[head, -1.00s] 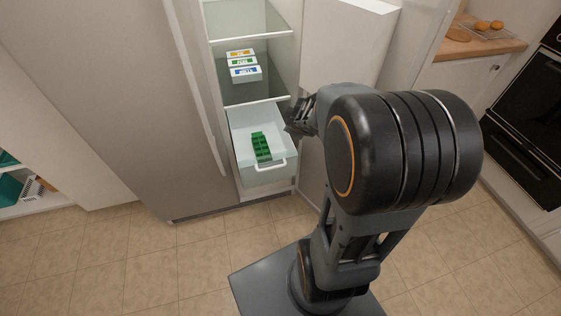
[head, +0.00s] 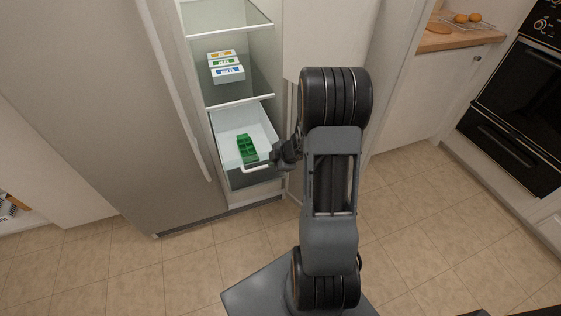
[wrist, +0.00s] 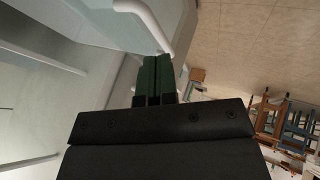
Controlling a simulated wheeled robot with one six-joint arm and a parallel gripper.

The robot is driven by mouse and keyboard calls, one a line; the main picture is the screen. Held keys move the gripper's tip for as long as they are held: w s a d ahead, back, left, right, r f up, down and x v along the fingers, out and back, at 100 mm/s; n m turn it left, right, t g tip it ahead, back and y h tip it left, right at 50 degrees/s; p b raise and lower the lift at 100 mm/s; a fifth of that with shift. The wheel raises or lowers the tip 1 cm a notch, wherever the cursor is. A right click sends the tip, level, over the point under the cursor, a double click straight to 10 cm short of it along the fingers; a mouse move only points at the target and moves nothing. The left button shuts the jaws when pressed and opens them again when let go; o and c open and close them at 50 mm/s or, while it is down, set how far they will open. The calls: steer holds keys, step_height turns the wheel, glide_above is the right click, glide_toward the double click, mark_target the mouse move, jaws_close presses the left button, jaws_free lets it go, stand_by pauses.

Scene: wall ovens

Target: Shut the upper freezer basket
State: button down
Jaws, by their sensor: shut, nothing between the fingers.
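The upper freezer basket (head: 262,177) is a translucent pale drawer pulled out below the glass shelves of the open freezer. Its white handle (head: 256,168) runs along the front rim; it also shows in the wrist view (wrist: 146,20). My gripper (head: 274,160) is at the right end of the basket's front. Its shut fingers (wrist: 156,72) point at the handle's bend in the wrist view. I cannot tell whether they touch it. A green tray-like item (head: 247,149) lies inside the basket.
Several small boxes (head: 225,66) sit on the shelf above. The open freezer door (head: 325,40) stands to the right, close to my arm. The tall closed door (head: 110,110) is at left. Tiled floor (head: 190,270) in front is clear. A black oven (head: 515,105) is far right.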

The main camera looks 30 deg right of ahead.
mark_target(261, 160)
steer(key=shift+w+f, duration=0.35)
steer(key=shift+w, duration=0.55)
steer(key=shift+w+f, duration=0.4)
steer(key=shift+w, duration=0.5)
steer(key=shift+w+f, duration=0.35)
steer(key=shift+w, duration=0.55)
